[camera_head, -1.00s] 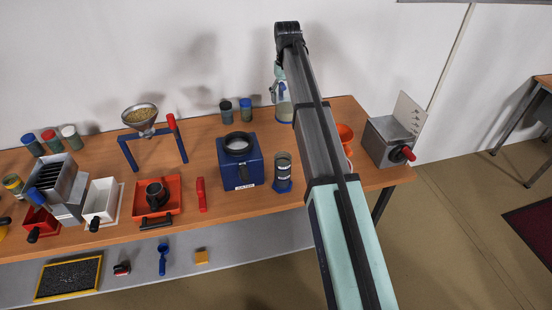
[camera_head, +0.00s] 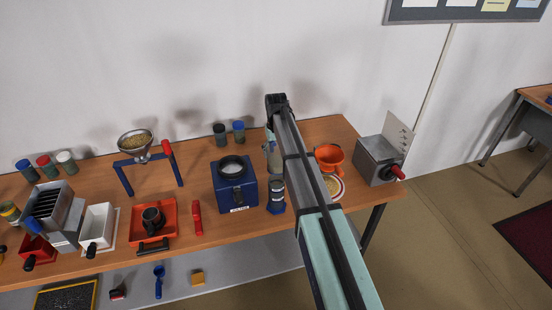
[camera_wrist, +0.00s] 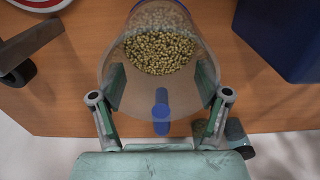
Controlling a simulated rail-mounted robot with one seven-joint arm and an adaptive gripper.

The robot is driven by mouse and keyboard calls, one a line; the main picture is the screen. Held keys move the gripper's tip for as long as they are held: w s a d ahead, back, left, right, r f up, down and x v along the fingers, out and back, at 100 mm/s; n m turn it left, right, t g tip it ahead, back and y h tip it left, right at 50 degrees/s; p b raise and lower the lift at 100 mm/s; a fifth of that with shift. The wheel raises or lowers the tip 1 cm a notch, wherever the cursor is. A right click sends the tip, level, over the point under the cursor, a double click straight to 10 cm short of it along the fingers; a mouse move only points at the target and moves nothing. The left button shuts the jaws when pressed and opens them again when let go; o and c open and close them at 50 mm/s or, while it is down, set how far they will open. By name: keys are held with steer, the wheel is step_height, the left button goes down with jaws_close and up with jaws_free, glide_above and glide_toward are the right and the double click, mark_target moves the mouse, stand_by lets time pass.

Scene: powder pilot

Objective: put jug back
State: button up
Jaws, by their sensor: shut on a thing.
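The jug (camera_wrist: 150,85) is clear, with yellow-green grains in it and a blue handle. In the wrist view it sits between both fingers of my gripper (camera_wrist: 162,115), which is shut on it. The grains lie in the far part of the jug. In the head view my gripper (camera_head: 271,152) is at the back of the bench, between the blue-lidded jar and the orange cup. My arm hides most of the jug there, and I cannot tell if its base touches the bench.
The blue box machine (camera_head: 235,185) stands left of my arm, with a dark cylinder on a blue base (camera_head: 276,197) beside it. The orange cup (camera_head: 329,158), a red-rimmed round dish (camera_head: 340,190) and a grey metal box (camera_head: 377,160) are to the right. Lidded jars (camera_head: 238,132) stand behind.

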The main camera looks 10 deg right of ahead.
steer(key=shift+f+p, duration=0.5)
steer(key=shift+f, duration=1.6)
steer(key=shift+f, duration=0.15)
steer(key=o, duration=1.6)
step_height(320, 180, up, 12)
steer(key=b, duration=0.3)
steer(key=shift+r+b, duration=0.2)
steer(key=shift+b, duration=0.1)
steer(key=shift+s, duration=0.1)
